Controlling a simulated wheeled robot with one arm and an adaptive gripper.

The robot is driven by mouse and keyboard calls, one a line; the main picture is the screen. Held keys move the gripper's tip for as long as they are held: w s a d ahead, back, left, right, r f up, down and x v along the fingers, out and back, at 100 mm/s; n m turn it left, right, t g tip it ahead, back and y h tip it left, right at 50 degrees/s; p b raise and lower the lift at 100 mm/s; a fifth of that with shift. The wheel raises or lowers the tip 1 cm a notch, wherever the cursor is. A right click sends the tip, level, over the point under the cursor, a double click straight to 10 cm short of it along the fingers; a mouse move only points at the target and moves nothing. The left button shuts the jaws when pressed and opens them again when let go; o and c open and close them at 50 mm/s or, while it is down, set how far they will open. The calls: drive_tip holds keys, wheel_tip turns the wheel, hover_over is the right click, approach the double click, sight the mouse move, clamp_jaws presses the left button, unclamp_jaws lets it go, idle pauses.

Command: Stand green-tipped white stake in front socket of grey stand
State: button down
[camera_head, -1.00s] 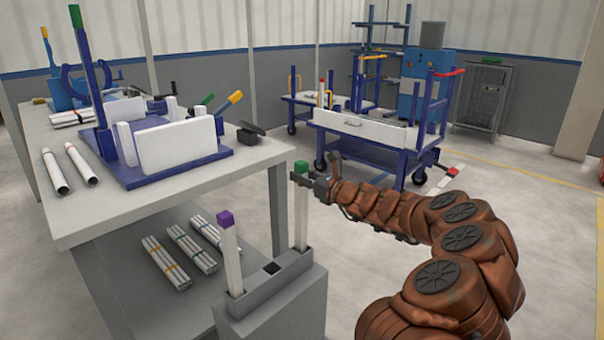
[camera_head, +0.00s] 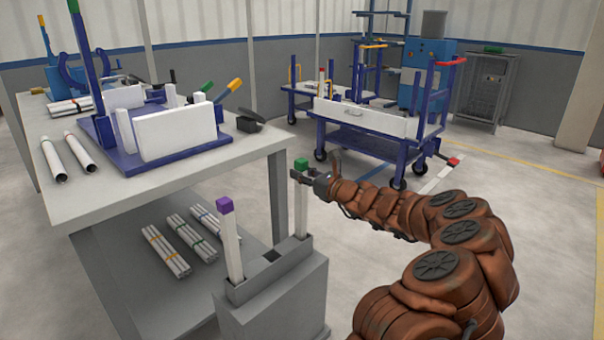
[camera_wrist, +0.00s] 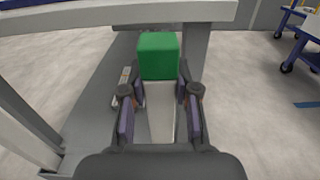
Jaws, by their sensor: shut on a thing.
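The green-tipped white stake (camera_head: 301,211) stands roughly upright at the right, far end of the grey stand (camera_head: 272,311). Its lower end meets the stand's top; whether it is seated in a socket there I cannot tell. My gripper (camera_head: 301,177) is shut on the stake just below its green tip. In the wrist view the green tip (camera_wrist: 158,56) rises above my gripper (camera_wrist: 160,110), with the white shaft between the fingers. A purple-tipped white stake (camera_head: 231,247) stands in the stand's left, near end. A dark empty socket (camera_head: 271,255) shows between the two stakes.
A grey workbench (camera_head: 150,185) with a blue rack and loose white pipes stands left of the stand. Bundled pipes (camera_head: 190,235) lie on its lower shelf. A blue cart (camera_head: 375,145) stands farther back. The floor on the right is clear around my arm.

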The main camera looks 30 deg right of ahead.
drive_tip(key=c, duration=0.8)
unclamp_jaws()
drive_tip(key=shift+v, duration=6)
